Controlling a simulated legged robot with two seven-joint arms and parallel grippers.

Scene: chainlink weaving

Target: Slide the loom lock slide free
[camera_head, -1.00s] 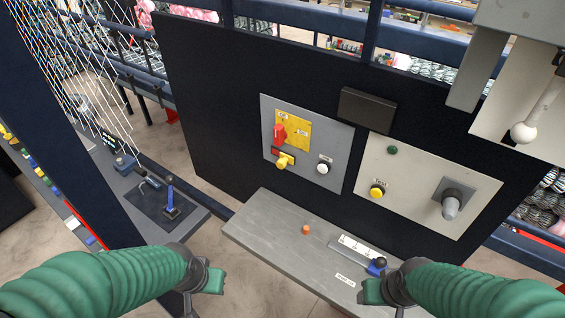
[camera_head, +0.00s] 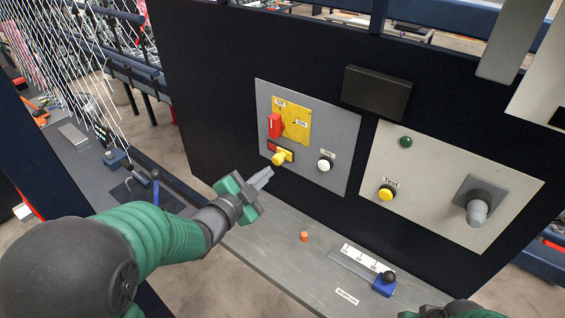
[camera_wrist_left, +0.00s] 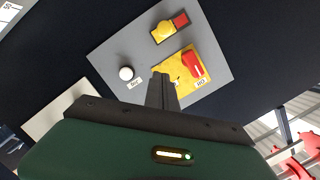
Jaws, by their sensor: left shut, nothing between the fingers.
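The small yellow-knobbed slide (camera_head: 280,157), which I take for the lock slide, sits on the grey panel (camera_head: 342,120) below the red switch (camera_head: 274,125), with red showing at its upper left. It also shows at the top of the left wrist view (camera_wrist_left: 163,31). My left gripper (camera_head: 268,174) is shut and empty. Its tips are just below and left of the slide in the head view and look apart from it. In the left wrist view the fingers (camera_wrist_left: 163,82) overlap the yellow switch plate. My right gripper (camera_head: 447,309) is mostly cut off at the bottom edge.
A white button (camera_head: 325,164) sits right of the slide. A paler panel (camera_head: 448,168) with a yellow button and a grey knob is further right. The grey shelf (camera_head: 270,246) below carries an orange peg (camera_head: 304,237) and a blue slider (camera_head: 384,285).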

